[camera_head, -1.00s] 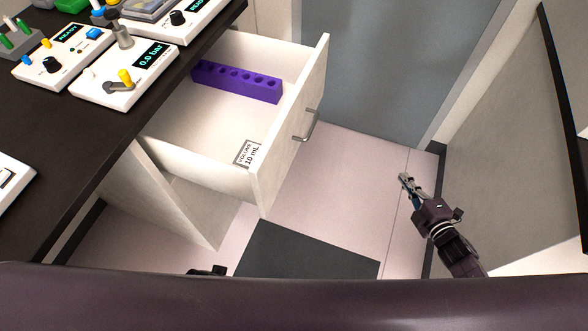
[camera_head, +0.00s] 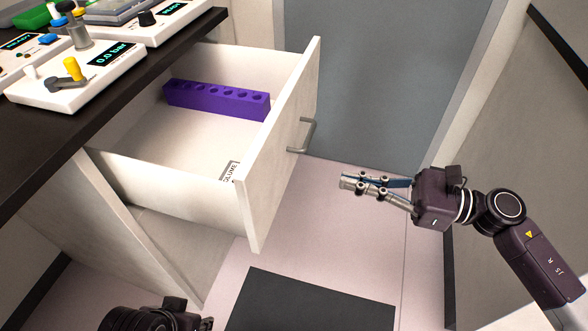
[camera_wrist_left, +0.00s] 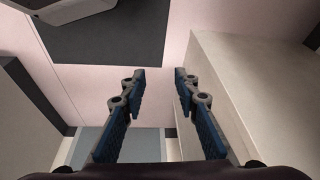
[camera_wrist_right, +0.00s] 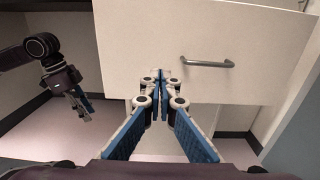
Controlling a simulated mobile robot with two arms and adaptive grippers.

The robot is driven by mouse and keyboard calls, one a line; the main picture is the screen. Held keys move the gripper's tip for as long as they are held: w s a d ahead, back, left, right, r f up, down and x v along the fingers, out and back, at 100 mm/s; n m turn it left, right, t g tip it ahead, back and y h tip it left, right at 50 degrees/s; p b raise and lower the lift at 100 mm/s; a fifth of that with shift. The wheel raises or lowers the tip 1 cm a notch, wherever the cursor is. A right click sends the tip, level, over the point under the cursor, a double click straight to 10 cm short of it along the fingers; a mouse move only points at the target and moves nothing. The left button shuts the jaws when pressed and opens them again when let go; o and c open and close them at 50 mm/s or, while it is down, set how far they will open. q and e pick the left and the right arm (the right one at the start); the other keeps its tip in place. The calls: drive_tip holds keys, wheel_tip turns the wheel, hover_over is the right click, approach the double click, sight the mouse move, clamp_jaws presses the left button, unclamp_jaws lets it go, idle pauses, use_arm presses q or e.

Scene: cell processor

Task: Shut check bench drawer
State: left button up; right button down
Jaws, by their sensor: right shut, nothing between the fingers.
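The white check bench drawer (camera_head: 276,150) stands pulled far out from under the dark bench top. Its front has a grey bar handle (camera_head: 303,136), which also shows in the right wrist view (camera_wrist_right: 208,64). Inside lie a purple rack (camera_head: 216,100) with a row of holes and a label (camera_head: 229,171). My right gripper (camera_head: 342,183) is shut and empty, in front of the drawer front and apart from it, lower right of the handle. My left gripper (camera_wrist_left: 158,78) is open and empty in the left wrist view; only part of my left arm shows at the bottom of the head view.
The bench top (camera_head: 120,100) carries white devices, one reading 0.0 bar (camera_head: 75,80). A dark mat (camera_head: 310,302) lies on the pink floor. A grey door (camera_head: 385,80) stands behind, and a grey panel is at the right. Floor before the drawer is free.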

sight(279, 165)
drive_tip(key=p+x, duration=0.1)
drive_tip(key=x, duration=0.9)
drive_tip(key=shift+w+a, duration=0.25)
drive_tip(key=shift+a, duration=0.4)
use_arm(q)
drive_tip(key=shift+w+f, duration=0.25)
drive_tip(key=shift+f, duration=0.25)
use_arm(e)
drive_tip(key=shift+a, duration=0.1)
drive_tip(key=shift+a, duration=0.1)
